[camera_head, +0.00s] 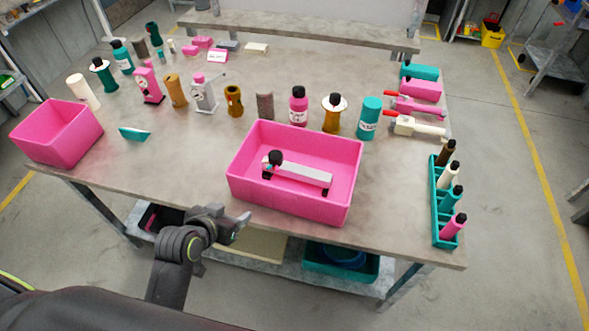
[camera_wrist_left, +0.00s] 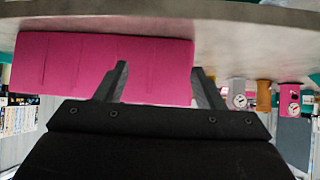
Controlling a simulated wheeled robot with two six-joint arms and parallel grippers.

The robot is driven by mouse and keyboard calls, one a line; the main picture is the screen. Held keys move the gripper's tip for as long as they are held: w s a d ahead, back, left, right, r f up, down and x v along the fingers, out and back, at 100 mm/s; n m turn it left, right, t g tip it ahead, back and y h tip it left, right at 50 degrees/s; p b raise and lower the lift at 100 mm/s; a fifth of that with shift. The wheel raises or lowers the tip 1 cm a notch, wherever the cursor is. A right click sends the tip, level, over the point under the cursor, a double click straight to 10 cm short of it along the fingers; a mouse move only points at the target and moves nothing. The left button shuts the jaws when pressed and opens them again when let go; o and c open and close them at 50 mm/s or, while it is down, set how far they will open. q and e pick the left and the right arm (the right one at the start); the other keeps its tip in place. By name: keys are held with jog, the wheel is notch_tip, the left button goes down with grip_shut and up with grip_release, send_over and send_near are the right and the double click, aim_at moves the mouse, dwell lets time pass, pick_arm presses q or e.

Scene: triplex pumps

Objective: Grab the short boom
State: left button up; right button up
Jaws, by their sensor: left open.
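A white bar with a black knob at one end and black feet (camera_head: 300,174), which looks like the short boom, lies inside the large pink bin (camera_head: 290,208) at the middle front of the table. My left gripper (camera_head: 243,226) is low in front of the table's front edge, outside the bin and apart from the bar. In the left wrist view my left gripper (camera_wrist_left: 162,85) has its two fingers spread with nothing between them. A pink wall (camera_wrist_left: 75,62) shows beyond the fingers there. The bar is not visible in that view. My right gripper is not in view.
A second pink bin (camera_head: 55,138) stands at the left. A teal rack (camera_head: 437,205) with several bottles stands at the right edge. Several bottles and parts line the back. The tabletop (camera_head: 180,165) between the two bins is mostly clear.

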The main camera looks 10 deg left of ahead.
pick_arm(q)
jog(key=w+d+r+m+t+h, duration=0.1)
jog(key=w+d+r+t, duration=0.25)
jog(key=r, duration=0.55)
jog(key=p, duration=0.2)
send_near(275, 154)
jog(key=w, duration=0.3)
jog(key=shift+w+d+f+g, duration=0.1)
jog(key=shift+d+f+g, duration=0.05)
jog(key=shift+f+g, duration=0.15)
jog(key=shift+w+d+f+g, duration=0.15)
jog(key=shift+f, duration=0.2)
jog(key=shift+w+d+f+p, duration=0.2)
jog(key=shift+w+p, duration=0.2)
jog(key=shift+w, duration=0.3)
jog(key=shift+p+x, duration=0.35)
jog(key=shift+x, duration=1.55)
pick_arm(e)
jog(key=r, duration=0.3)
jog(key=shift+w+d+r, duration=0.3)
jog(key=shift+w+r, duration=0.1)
pick_arm(q)
grip_shut()
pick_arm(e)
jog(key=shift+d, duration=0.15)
